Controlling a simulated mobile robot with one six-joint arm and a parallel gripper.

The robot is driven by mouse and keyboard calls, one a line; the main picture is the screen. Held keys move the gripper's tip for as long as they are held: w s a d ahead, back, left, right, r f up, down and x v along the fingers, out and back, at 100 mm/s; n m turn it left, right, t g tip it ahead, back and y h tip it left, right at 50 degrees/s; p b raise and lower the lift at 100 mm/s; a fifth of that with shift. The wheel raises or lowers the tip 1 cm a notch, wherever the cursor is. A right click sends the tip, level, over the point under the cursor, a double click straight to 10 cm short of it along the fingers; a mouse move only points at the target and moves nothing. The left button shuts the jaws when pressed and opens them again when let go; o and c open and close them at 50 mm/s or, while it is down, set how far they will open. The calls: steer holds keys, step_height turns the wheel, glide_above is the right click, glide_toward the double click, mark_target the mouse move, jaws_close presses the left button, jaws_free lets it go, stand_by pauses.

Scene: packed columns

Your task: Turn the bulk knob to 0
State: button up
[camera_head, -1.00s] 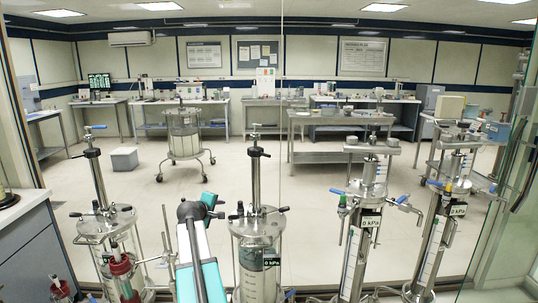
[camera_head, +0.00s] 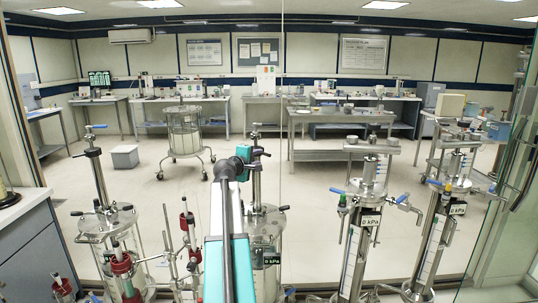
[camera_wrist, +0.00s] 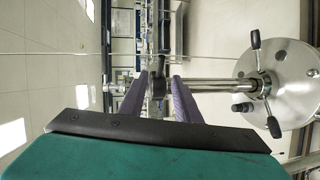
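My gripper (camera_wrist: 160,82) shows in the wrist view with two purple fingers spread apart and nothing held between them. Beyond the fingertips is a dark valve fitting (camera_wrist: 157,66) on a steel rod that runs right to a round column lid. In the head view this seems to be the centre column (camera_head: 268,222), partly hidden behind my arm. No knob label reading "bulk" is legible, so I cannot tell which knob that is.
Two slanted columns (camera_head: 362,225) with "0 kPa" displays stand at right. A glass pane lies in front, with benches and open floor behind.

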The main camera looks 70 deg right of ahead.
steer(key=d+f+p, duration=0.2)
steer(key=d+p, duration=0.2)
steer(key=d, duration=0.9)
steer(key=shift+s+d+f, duration=0.2)
steer(key=shift+d+f, duration=0.05)
steer(key=shift+f, duration=0.05)
jaws_close()
